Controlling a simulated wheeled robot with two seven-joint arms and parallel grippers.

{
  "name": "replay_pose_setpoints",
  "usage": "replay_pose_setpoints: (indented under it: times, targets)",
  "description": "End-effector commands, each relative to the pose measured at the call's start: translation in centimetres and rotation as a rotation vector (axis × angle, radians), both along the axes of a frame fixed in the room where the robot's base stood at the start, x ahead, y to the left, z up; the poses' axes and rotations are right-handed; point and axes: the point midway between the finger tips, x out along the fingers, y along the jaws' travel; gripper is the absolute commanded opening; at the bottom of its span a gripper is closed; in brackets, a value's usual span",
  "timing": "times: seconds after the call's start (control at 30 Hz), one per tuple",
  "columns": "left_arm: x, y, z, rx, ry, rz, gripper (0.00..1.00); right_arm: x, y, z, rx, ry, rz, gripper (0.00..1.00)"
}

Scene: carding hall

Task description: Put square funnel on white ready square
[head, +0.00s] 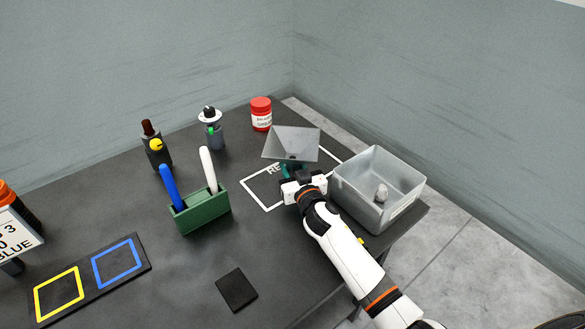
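The square funnel (292,143) is a grey square-mouthed piece with a teal part (290,169) below it. It shows over the far part of the white ready square (262,205), a white outline with lettering on the dark table. The funnel and my arm cover part of the outline and lettering. My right gripper (297,180) is at the near side of the funnel, by the teal part. Its fingers are mostly hidden, so I cannot tell whether they are closed on it, or whether the funnel touches the table. My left gripper is not in view.
A grey bin (348,203) with a small pale object (381,192) stands close right of my gripper. A green holder (203,213) with blue and white sticks stands left. Bottles (156,150) (212,132) and a red jar (261,115) stand behind. A black pad (237,290) lies in front.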

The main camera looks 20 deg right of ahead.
Motion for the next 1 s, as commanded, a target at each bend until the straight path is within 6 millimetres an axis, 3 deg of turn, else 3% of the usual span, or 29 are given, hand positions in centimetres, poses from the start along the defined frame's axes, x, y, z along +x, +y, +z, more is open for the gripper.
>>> replay_pose_setpoints:
  times: [0.1,0.13,0.23,0.6,0.77,1.0]
  targets:
    - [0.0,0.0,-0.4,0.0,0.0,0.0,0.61,0.0,0.0,-0.3,0.001,-0.001,0.0,0.09]
    - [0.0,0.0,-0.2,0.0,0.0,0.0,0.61,0.0,0.0,-0.2,0.0,0.0,0.0,0.4]
    - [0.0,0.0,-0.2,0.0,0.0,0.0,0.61,0.0,0.0,-0.2,0.0,0.0,0.0,0.57]
    - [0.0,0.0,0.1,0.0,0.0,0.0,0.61,-0.2,0.0,0.1,-0.001,0.001,0.0,0.57]
    - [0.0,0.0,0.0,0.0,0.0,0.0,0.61,-2.7,-0.1,0.0,0.001,0.002,0.001,0.57]
    - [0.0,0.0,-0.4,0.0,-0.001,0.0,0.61,-8.0,-0.3,0.2,0.001,0.002,0.001,0.57]
